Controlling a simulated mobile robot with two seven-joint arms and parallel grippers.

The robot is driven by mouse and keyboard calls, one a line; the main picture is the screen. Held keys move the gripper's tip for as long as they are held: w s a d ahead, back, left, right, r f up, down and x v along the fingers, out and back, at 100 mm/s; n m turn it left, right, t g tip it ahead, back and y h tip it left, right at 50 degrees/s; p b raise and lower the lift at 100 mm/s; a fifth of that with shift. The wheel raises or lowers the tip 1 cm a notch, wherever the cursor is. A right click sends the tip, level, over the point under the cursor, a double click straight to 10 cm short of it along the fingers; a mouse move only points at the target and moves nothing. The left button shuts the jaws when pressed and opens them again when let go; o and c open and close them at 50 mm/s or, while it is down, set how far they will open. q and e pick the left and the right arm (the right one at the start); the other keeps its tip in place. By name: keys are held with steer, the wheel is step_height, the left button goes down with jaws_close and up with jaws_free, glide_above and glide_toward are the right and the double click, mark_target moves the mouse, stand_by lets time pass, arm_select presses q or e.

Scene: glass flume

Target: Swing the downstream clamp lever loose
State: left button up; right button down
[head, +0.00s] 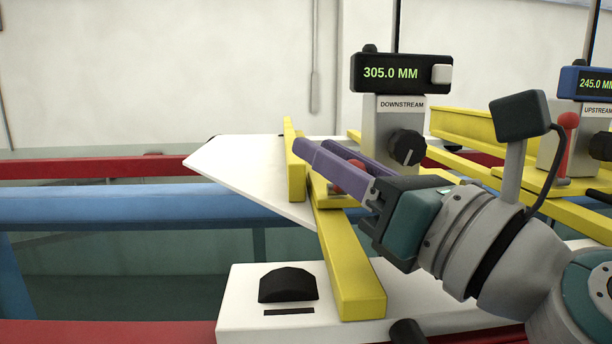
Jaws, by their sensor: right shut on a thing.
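The downstream gauge (401,73) reads 305.0 MM and stands on a grey post labelled DOWNSTREAM (385,122), with a black knob (407,147) on its front. Red parts of the downstream clamp lever (357,164) show between and beside the purple fingers of my right gripper (318,150). The gripper is shut on the lever, and its fingers hide most of it, so I cannot tell its angle. My left gripper is not in view.
The upstream gauge (592,84) reads 245.0 MM, with an upright red-knobbed lever (567,122) beside it. Yellow rails (350,265) run past the downstream post. A white base with a black hump (288,284) sits in front. A blue beam (110,206) crosses at left.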

steer(key=shift+a+f, duration=0.1)
steer(key=shift+f, duration=0.05)
steer(key=c, duration=0.7)
jaws_free()
steer(key=shift+o, duration=0.2)
steer(key=shift+s, duration=0.1)
steer(key=b+v, duration=0.3)
steer(key=v, duration=0.6)
steer(key=shift+f, duration=0.1)
steer(key=shift+s+d, duration=0.3)
steer(key=shift+d, duration=0.05)
